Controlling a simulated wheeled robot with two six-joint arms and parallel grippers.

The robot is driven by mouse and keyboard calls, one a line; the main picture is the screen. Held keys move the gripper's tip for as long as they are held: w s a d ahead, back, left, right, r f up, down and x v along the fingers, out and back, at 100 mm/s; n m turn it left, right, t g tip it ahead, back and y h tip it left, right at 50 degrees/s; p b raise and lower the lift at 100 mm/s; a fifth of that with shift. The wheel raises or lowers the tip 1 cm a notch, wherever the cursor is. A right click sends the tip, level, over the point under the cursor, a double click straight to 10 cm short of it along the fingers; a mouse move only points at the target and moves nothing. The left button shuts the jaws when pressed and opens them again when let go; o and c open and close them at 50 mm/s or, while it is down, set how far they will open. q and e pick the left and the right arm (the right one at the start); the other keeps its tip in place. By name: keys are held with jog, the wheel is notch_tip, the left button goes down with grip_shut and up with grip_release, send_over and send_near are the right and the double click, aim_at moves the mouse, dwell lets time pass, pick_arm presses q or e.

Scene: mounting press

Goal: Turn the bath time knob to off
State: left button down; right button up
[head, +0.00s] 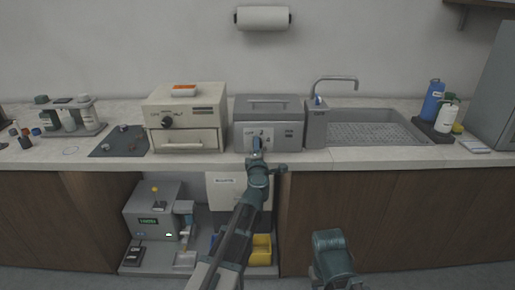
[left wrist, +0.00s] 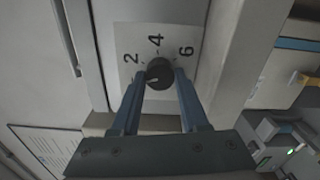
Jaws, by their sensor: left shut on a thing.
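The grey bath unit (head: 268,108) stands on the counter with a pale dial label on its front. In the left wrist view its dark round knob (left wrist: 159,72) sits on the pale label (left wrist: 132,38), which reads 2, 4 and 6. A pale mark shows on the knob's lower left; no off mark is visible. My left gripper (left wrist: 159,80) reaches the front of the bath, its two blue fingers on either side of the knob, shut on it. In the head view my left gripper (head: 257,146) covers much of the dial.
A cream press (head: 185,117) with its own dark knob stands left of the bath. A sink (head: 370,127) with a tap lies to the right. Bottles (head: 432,100) stand at the far right. A grey machine (head: 153,212) sits on the open shelf below.

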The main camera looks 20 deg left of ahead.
pick_arm(q)
jog(key=shift+n, duration=2.2)
jog(key=shift+s, duration=0.1)
jog(key=shift+c, duration=2)
grip_release()
